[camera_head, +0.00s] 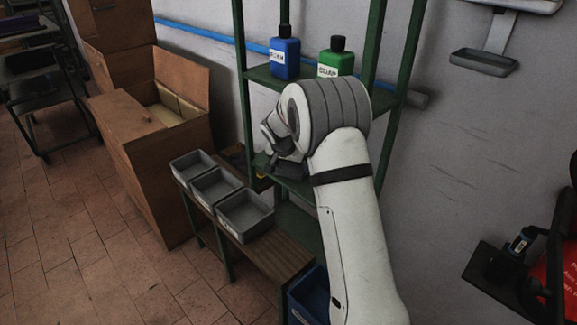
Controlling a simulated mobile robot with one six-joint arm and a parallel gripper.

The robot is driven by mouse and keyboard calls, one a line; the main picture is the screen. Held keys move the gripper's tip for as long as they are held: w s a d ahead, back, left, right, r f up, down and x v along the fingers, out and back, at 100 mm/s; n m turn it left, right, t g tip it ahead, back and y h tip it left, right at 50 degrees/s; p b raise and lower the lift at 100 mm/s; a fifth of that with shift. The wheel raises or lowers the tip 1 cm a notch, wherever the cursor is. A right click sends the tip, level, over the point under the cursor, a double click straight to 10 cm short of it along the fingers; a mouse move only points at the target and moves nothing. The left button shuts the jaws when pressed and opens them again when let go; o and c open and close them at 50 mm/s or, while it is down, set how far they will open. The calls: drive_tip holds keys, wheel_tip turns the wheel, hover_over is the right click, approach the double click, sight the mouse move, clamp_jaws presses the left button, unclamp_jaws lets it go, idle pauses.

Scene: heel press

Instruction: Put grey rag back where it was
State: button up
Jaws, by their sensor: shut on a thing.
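My gripper (273,163) is in front of the green shelf rack, level with its middle shelf, and mostly hidden by my own wrist. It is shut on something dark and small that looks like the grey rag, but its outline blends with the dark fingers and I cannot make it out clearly. No other grey rag shows in this view. The green rack (240,60) stands against the wall. Its upper shelf holds a blue bottle (285,58) and a green bottle (335,62).
Three grey bins (245,214) stand in a row on a low wooden bench (283,258), left of my arm. An open cardboard box (150,150) is behind them at left. A blue crate (310,297) sits low beside my arm.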

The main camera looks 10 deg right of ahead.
drive_tip(key=o, duration=0.6)
drive_tip(key=shift+f, duration=0.2)
drive_tip(key=shift+r, duration=0.1)
drive_tip(key=v, duration=1.1)
drive_tip(key=s+d+r+n+g+y, duration=0.1)
drive_tip(key=s+d+r, duration=0.15)
drive_tip(key=s, duration=0.65)
drive_tip(key=s+d+r+n, duration=0.1)
drive_tip(key=s+r+n, duration=0.15)
drive_tip(key=s, duration=0.55)
drive_tip(key=s+n, duration=0.1)
drive_tip(key=s, duration=0.5)
drive_tip(key=s+f+n+g+y, duration=0.1)
drive_tip(key=s, duration=0.6)
drive_tip(key=s+a+f+n+y+p, duration=0.1)
drive_tip(key=s, duration=0.6)
drive_tip(key=shift+s+f, duration=0.1)
drive_tip(key=shift+s, duration=0.1)
